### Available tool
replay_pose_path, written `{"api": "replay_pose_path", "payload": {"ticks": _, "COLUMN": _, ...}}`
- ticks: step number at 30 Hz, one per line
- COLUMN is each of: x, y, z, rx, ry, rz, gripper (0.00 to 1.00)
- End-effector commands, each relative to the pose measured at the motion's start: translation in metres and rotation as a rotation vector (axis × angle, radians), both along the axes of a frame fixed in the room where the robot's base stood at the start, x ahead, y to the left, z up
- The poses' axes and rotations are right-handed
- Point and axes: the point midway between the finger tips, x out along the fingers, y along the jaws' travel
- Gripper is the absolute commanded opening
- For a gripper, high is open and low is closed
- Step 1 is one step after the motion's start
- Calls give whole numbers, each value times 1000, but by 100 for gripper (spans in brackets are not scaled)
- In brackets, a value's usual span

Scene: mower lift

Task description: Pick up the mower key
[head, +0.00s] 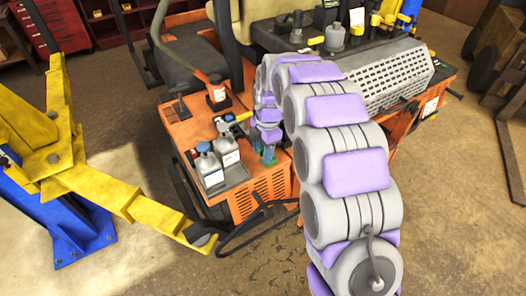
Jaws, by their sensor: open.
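I cannot make out the mower key for certain; it is small or hidden by my arm. The orange mower (190,128) stands in the middle of the head view. My arm reaches from the lower right over the mower and bends down to its orange body. My gripper (268,156) is at the arm's far end, low over the orange panel to the right of the bottles. It is small in the picture and open. A small blue-green patch shows at its tips; I cannot tell what it is or whether they touch it.
Two grey bottles (211,168) stand in a dark tray (222,186) left of my gripper. A yellow lift arm (115,195) on a blue post reaches in from the left. A grey perforated cover (390,75) lies right of my arm.

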Motion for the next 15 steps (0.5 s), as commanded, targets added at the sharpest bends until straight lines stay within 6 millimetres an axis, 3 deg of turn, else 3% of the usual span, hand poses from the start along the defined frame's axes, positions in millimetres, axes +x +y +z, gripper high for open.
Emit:
{"api": "replay_pose_path", "payload": {"ticks": 2, "x": 0, "y": 0, "z": 0, "rx": 1, "ry": -1, "rz": 0, "gripper": 46}}
{"api": "replay_pose_path", "payload": {"ticks": 15, "x": 0, "y": -1, "z": 1, "rx": 1, "ry": 0, "rz": 0, "gripper": 4}}
